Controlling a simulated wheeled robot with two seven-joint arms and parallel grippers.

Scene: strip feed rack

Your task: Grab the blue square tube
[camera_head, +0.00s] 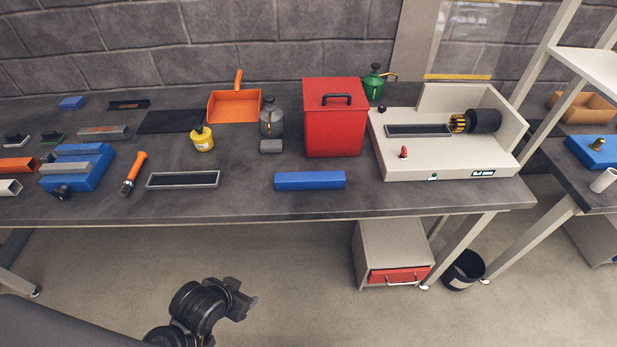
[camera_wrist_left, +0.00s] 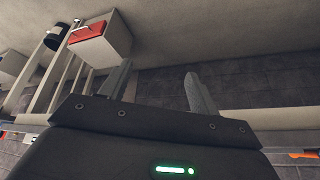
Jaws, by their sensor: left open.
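The blue square tube (camera_head: 310,180) lies flat near the front edge of the grey workbench (camera_head: 400,200), in front of the red box. My left gripper (camera_head: 246,299) is below and in front of the bench edge in the head view, apart from the tube. In the left wrist view its two fingers (camera_wrist_left: 160,88) are spread with nothing between them. The blue tube cannot be made out in the wrist view. My right gripper shows in neither view.
A red lidded box (camera_head: 334,118) stands behind the tube. A white machine (camera_head: 440,150) is to its right, a dark framed strip (camera_head: 183,180) to its left. A drawer cabinet (camera_head: 393,250) and black bin (camera_head: 463,270) stand under the bench. Bench space beside the tube is clear.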

